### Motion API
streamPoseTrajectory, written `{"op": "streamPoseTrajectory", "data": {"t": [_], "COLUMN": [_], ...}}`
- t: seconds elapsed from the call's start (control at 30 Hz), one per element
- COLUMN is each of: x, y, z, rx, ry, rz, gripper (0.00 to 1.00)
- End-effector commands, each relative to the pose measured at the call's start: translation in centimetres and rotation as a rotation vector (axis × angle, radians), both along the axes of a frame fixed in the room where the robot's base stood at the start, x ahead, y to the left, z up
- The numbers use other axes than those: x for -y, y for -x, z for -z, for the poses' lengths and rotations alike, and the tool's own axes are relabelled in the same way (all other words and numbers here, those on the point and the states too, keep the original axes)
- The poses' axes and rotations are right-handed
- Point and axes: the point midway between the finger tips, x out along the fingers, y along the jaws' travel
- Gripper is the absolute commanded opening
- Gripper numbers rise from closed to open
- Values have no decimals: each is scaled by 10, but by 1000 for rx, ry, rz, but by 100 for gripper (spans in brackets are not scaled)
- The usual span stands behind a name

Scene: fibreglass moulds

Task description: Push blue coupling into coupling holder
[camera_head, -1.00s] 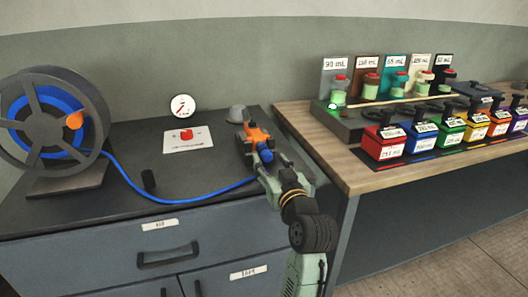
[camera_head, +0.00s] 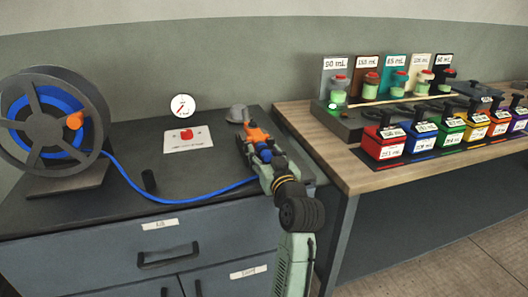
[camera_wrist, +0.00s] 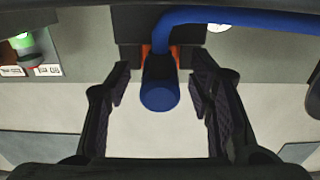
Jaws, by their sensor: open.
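The blue coupling (camera_head: 264,155) is at the end of the blue hose, on the dark bench top beside the orange holder (camera_head: 257,133). In the wrist view the coupling (camera_wrist: 158,95) points toward me, with orange parts of the holder (camera_wrist: 146,56) on both sides behind it. My gripper (camera_head: 257,150) is over the coupling in the head view and partly hides it. In the wrist view my gripper (camera_wrist: 160,78) is open, its dark fingers left and right of the coupling with gaps on both sides. I cannot tell how deep the coupling sits in the holder.
The blue hose (camera_head: 175,200) runs across the bench from a grey reel (camera_head: 48,132) at the left. Coloured containers (camera_head: 385,144) line the wooden table at the right.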

Motion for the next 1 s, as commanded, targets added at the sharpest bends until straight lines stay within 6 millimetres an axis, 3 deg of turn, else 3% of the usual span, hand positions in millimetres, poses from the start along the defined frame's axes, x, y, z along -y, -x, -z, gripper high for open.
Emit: {"op": "streamPoseTrajectory", "data": {"t": [0.67,1.0], "x": [0,0], "y": [0,0], "z": [0,0], "rx": [0,0], "ry": [0,0], "rz": [0,0], "gripper": [48,26]}}
